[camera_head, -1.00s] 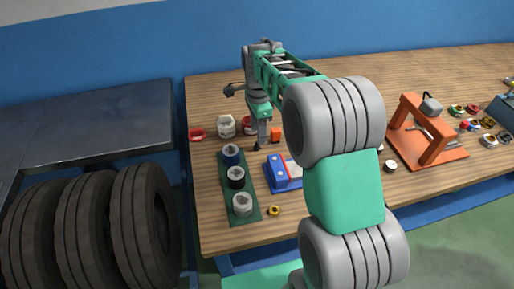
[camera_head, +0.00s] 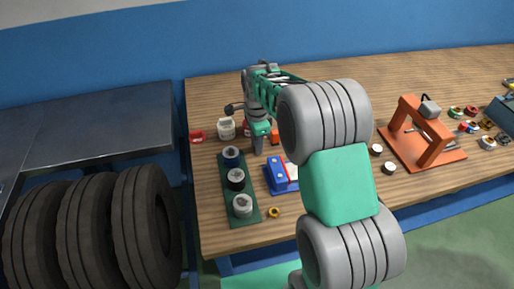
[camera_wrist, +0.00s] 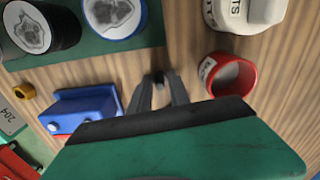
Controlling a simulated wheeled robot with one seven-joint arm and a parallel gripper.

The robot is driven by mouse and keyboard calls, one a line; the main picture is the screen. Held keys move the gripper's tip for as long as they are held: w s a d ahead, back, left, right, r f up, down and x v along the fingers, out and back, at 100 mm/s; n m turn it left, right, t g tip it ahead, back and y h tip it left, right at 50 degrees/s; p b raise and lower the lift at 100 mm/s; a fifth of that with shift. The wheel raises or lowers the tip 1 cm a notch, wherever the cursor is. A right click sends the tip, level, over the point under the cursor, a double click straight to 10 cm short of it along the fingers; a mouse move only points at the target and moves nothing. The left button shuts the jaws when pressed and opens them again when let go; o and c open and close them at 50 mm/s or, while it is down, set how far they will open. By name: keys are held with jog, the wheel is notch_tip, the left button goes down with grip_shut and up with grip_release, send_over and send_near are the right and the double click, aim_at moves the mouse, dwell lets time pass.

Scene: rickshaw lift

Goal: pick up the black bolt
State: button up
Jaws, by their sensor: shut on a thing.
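The black bolt (camera_wrist: 159,76) is a small dark piece between the fingertips in the wrist view, mostly hidden by the fingers. My gripper (camera_wrist: 158,88) is shut on it, close to the wooden tabletop. In the head view my gripper (camera_head: 258,151) points down at the table, just right of the green mat and behind the blue block. The bolt cannot be made out there. I cannot tell whether it still touches the wood.
A green mat (camera_head: 247,213) holds three round containers. A blue block (camera_head: 279,177) and a yellow nut (camera_head: 274,212) lie nearby. A white labelled cup (camera_wrist: 240,12) and a red cup (camera_wrist: 232,74) stand close to my gripper. An orange frame (camera_head: 436,150) stands right.

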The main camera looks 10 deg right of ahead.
grip_shut()
jog(key=shift+r, duration=0.15)
jog(key=shift+r, duration=0.35)
notch_tip(320, 180, up, 3)
jog(key=shift+s+f, duration=0.15)
jog(key=s+r+b, duration=0.1)
jog(key=s+r, duration=0.3)
jog(key=s, duration=0.3)
jog(key=s+a+r+b, duration=0.1)
jog(key=s+r, duration=0.4)
jog(key=s, duration=0.1)
jog(key=shift+s+r+b, duration=0.15)
jog(key=shift+s+b, duration=0.15)
jog(key=shift+s, duration=0.05)
jog(key=shift+a+r, duration=0.1)
